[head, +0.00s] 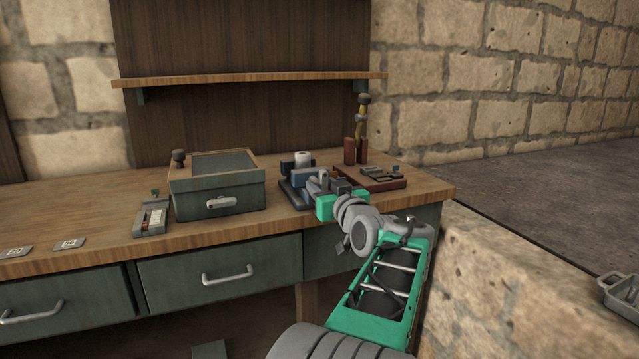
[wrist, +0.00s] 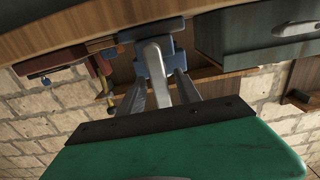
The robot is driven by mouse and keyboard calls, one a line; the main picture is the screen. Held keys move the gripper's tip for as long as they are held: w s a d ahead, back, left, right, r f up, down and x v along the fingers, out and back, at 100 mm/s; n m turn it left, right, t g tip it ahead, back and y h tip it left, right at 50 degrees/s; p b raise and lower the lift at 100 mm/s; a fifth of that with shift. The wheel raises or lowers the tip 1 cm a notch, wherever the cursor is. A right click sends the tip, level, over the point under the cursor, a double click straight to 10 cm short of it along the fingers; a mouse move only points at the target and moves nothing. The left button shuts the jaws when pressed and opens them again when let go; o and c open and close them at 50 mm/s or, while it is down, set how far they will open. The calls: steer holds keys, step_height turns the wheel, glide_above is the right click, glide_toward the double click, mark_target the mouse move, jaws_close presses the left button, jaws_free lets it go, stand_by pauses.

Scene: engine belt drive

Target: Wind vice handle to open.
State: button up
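The blue vice (head: 290,188) stands on the wooden bench near its right end, with a pale cylinder (head: 302,160) at its top. My green-and-grey gripper reaches it from the front right and hides part of it. In the wrist view, blue vice parts (wrist: 153,62) lie straight ahead. A light grey bar, which looks like the vice handle (wrist: 157,80), runs between the two fingers of my gripper (wrist: 159,84). The fingers are apart, one on each side of the bar, with small gaps showing. Whether either finger touches it is hard to tell.
A grey-green box (head: 217,192) with a handle stands left of the vice. A reddish tray (head: 385,184) with small parts lies to the right, by a yellow-handled tool (head: 362,128). A small grey device (head: 151,217) lies farther left. A stone block (head: 530,290) borders my arm on the right.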

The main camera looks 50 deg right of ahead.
mark_target(325, 189)
steer(key=v, duration=0.5)
steer(key=shift+s, duration=0.1)
stand_by(1.2)
